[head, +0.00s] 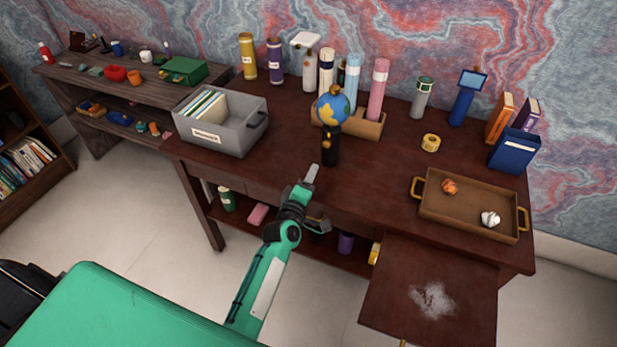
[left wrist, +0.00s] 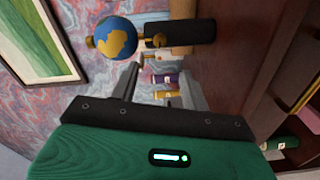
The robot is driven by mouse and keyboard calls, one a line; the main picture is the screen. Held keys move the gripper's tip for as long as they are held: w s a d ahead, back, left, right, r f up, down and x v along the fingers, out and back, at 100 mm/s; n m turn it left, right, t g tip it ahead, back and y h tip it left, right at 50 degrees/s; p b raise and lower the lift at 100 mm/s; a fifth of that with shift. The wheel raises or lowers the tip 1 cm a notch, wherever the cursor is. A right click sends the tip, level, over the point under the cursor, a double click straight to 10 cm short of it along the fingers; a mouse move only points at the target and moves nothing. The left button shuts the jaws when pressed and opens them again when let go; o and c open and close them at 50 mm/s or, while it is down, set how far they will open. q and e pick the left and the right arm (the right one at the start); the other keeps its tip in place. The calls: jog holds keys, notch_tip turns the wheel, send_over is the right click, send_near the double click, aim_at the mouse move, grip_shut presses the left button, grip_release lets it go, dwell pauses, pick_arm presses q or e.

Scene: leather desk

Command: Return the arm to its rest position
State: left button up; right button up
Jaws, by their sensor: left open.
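My left arm, green with dark joints, reaches up from the bottom of the head view. Its gripper (head: 309,175) is over the front edge of the dark red desk (head: 270,165). In the left wrist view the two grey fingers (left wrist: 160,85) stand wide apart with nothing held between them. A globe (head: 333,106) on a black stand (head: 330,146) is just beyond the gripper; the globe also shows in the left wrist view (left wrist: 115,38). My right gripper is not in view.
A grey file box (head: 238,128) stands on the left of the desk. A brown tray (head: 465,222) with two crumpled balls is at the right. Several tubes stand along the back. A pulled-out board (head: 400,295) juts forward at the lower right. Open floor (head: 130,220) lies at the left.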

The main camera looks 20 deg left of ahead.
pick_arm(q)
jog(key=shift+s, duration=0.4)
jog(key=s+d+f+m+g, duration=0.1)
jog(key=s+f+m+g, duration=0.35)
jog(key=f, duration=0.75)
jog(key=s+d+f+m+g+h, duration=0.1)
jog(key=s+f+m, duration=0.1)
jog(key=s+f, duration=0.8)
jog(key=s+d+f+m+g, duration=0.1)
jog(key=s+f+m+g, duration=0.3)
jog(key=f, duration=1)
jog(key=s+a+f+m+g, duration=0.2)
jog(key=s+f, duration=0.3)
jog(key=s, duration=0.7)
jog(key=s+a+f+m+g, duration=0.2)
jog(key=s+f, duration=0.4)
jog(key=s, duration=0.6)
jog(key=s+a+f+m+g+y, duration=0.1)
jog(key=s+a+f+m+g, duration=0.2)
jog(key=s, duration=1)
notch_tip(320, 180, down, 3)
jog(key=shift+f, duration=0.1)
